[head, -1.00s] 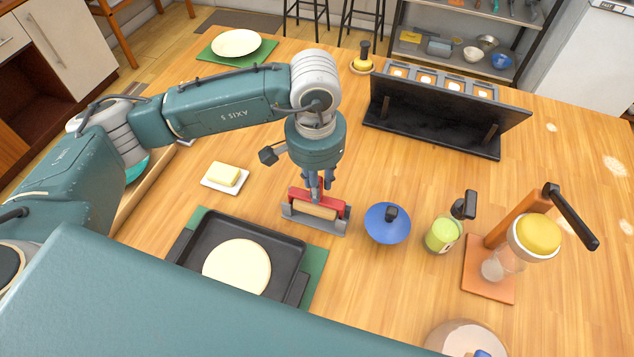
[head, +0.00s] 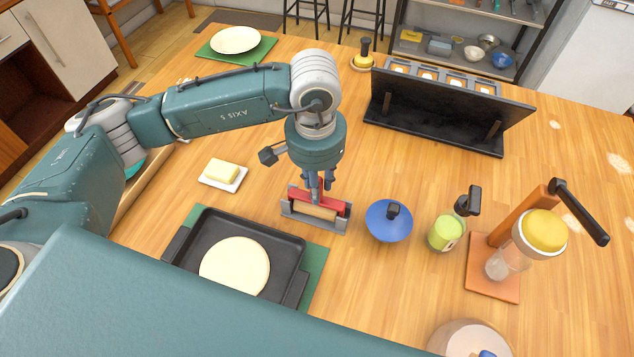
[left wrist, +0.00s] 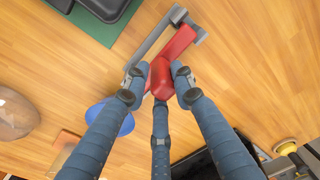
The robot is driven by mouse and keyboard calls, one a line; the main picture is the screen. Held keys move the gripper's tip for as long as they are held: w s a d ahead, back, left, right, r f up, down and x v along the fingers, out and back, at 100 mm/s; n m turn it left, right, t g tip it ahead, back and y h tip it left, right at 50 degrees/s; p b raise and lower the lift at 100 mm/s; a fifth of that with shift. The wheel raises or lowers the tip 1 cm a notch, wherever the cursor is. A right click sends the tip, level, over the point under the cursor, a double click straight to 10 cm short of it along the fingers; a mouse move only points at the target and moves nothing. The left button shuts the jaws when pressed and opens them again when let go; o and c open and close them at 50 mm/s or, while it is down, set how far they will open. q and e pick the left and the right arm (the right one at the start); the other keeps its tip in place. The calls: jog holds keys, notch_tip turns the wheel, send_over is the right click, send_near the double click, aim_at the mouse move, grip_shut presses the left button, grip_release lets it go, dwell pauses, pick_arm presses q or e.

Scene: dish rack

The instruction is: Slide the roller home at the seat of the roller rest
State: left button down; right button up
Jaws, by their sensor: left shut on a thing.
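The roller has a red frame and handle with a tan cylinder (head: 314,212). In the head view it lies at the grey roller rest (head: 288,209), with the cylinder between the rest's raised ends. I cannot tell whether it is fully down in the seat. My left gripper (head: 319,183) is above it, shut on the red handle. In the left wrist view the fingertips (left wrist: 160,85) close around the handle of the roller (left wrist: 177,46), and the grey rest (left wrist: 149,46) runs alongside its frame. My right gripper is not in view.
A black tray (head: 285,238) with a pale disc stands left of the rest on a green mat. A butter dish (head: 223,174) is at the left.

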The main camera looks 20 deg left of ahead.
pick_arm(q)
jog(key=shift+f+b, duration=0.2)
jog(key=shift+b, duration=0.2)
jog(key=c, duration=1.4)
grip_release()
jog(key=shift+o, duration=0.2)
jog(key=r, duration=1.2)
jog(key=shift+s, duration=0.25)
jog(key=shift+f, duration=0.1)
